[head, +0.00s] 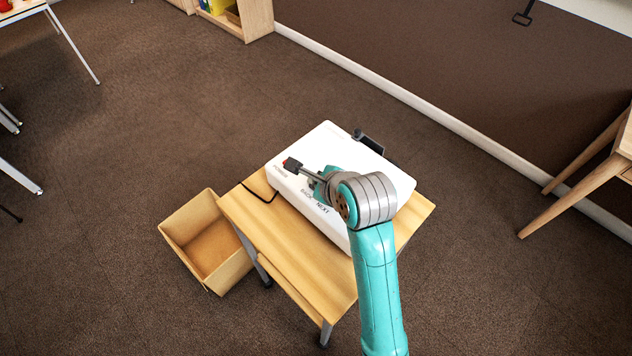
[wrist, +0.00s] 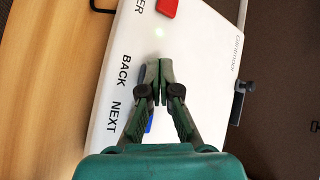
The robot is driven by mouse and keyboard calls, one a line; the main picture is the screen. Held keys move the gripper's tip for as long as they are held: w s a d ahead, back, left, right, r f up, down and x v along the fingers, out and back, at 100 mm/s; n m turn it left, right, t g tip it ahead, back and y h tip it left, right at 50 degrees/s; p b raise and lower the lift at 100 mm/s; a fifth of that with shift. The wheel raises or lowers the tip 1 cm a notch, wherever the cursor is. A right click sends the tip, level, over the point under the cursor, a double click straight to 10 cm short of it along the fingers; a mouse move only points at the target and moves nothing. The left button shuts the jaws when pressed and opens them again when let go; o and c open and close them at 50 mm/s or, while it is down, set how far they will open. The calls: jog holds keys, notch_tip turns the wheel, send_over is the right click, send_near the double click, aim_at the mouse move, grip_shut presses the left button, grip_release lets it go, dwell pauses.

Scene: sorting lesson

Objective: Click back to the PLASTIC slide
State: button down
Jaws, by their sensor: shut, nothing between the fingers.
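The white projector (head: 325,145) lies on a small wooden table, with POWER, BACK and NEXT printed on its top. In the wrist view the projector (wrist: 205,50) fills the middle, with the BACK label (wrist: 124,70) and the NEXT label (wrist: 114,117) left of my fingers. My gripper (wrist: 157,76) is shut and empty, its fingertips over the projector top level with BACK. A blue button (wrist: 149,123) shows partly behind the fingers, level with NEXT. No projected slide is in view.
A red switch (wrist: 167,7) sits beside the POWER label. The wooden table (head: 240,208) has a narrow bare strip at its left. An open cardboard box (head: 180,222) stands on the floor to the left. A black part (head: 368,143) sticks out at the projector's far side.

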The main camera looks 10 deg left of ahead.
dwell(0.6)
jog(key=shift+r, duration=0.75)
jog(key=shift+r, duration=2.55)
